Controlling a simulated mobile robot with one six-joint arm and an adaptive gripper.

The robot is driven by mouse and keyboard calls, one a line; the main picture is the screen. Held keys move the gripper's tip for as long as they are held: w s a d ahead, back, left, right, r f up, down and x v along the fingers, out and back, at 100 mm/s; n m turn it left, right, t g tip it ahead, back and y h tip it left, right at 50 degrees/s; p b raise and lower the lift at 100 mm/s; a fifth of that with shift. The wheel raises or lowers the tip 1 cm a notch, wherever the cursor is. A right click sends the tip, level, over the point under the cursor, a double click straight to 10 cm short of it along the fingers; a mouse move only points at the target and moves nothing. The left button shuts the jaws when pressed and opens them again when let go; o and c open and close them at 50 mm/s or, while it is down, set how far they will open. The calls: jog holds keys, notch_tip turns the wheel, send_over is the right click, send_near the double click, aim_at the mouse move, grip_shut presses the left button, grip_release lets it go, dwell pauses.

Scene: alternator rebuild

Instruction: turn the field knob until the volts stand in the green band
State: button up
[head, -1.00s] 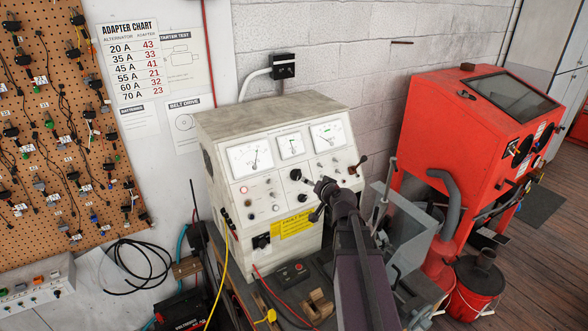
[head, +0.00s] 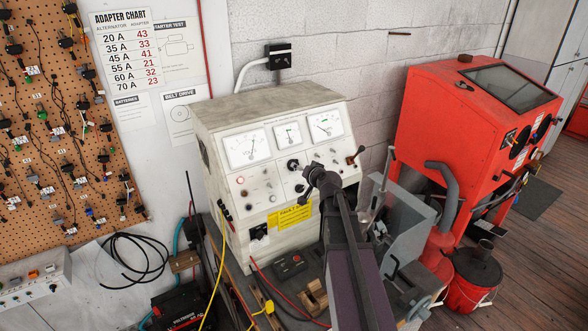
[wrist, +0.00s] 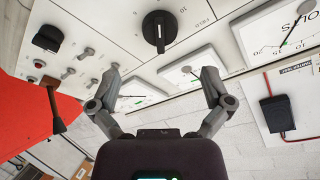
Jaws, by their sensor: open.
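The field knob (wrist: 160,29) is black and round with a pale pointer line, beside the word FIELD, at the top of the wrist view. In the head view the knob (head: 293,166) sits below the middle meter. My gripper (wrist: 160,75) is open and empty, its two fingers apart in front of the panel. The knob shows beyond the fingertips, not between them. In the head view my gripper (head: 316,180) is just right of and below the knob. The volts meter (head: 246,148) is the left dial; it also shows in the wrist view (wrist: 288,28), cut off, with a small green mark. Its exact reading is unclear.
The white test bench (head: 270,107) carries two other meters, small switches and a lever (head: 356,155) at its right. A grey metal stand (head: 393,215) is right of my arm. A red cabinet (head: 460,125) stands further right. Cables hang at the bench's left front.

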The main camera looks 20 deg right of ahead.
jog(key=b+x, duration=0.2)
jog(key=x, duration=0.5)
jog(key=shift+w, duration=0.2)
jog(key=c, duration=1.1)
